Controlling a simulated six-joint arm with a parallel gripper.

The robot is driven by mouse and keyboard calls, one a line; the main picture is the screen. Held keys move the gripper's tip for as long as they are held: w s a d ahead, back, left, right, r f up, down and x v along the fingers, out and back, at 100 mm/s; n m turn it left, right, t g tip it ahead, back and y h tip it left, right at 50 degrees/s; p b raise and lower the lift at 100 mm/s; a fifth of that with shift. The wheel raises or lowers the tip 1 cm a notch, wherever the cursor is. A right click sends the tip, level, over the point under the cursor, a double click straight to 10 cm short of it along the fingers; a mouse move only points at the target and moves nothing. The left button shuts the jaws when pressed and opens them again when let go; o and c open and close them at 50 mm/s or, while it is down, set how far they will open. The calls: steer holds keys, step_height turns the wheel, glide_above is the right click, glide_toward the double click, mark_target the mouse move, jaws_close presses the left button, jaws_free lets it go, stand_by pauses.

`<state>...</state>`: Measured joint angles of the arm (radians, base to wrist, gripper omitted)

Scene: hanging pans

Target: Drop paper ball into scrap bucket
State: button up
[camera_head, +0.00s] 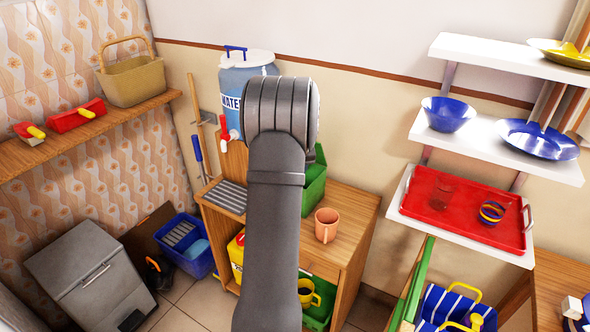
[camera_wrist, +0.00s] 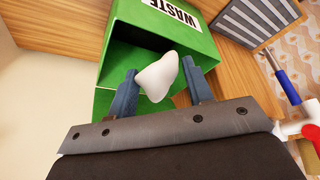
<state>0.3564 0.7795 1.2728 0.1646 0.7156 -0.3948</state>
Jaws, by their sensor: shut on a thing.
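The white, crumpled paper ball (camera_wrist: 157,80) is held between the two blue fingers of my gripper (camera_wrist: 160,70) in the wrist view. The green scrap bucket (camera_wrist: 195,45) shows behind the ball, with a white "WASTE" label upside down in this view. Its dark opening shows beside and behind the ball; the ball's height above it is unclear. In the head view, the bucket (camera_head: 315,183) stands on the wooden cabinet, partly hidden by my arm. My gripper and the ball are hidden behind my arm there.
A water dispenser (camera_head: 240,75) stands left of the bucket, its red tap close to my gripper's right in the wrist view. A grey slatted grid (camera_head: 225,197) and an orange mug (camera_head: 326,225) are on the cabinet top (camera_head: 350,215). White shelves hang at right.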

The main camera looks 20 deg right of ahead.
steer(key=shift+f, duration=0.6)
steer(key=o, duration=0.9)
steer(key=shift+r, duration=0.15)
steer(key=shift+r, duration=0.35)
steer(key=v, duration=1.2)
steer(key=shift+r, duration=0.15)
steer(key=x, duration=1.3)
steer(key=shift+s, duration=0.25)
steer(key=shift+r, duration=0.25)
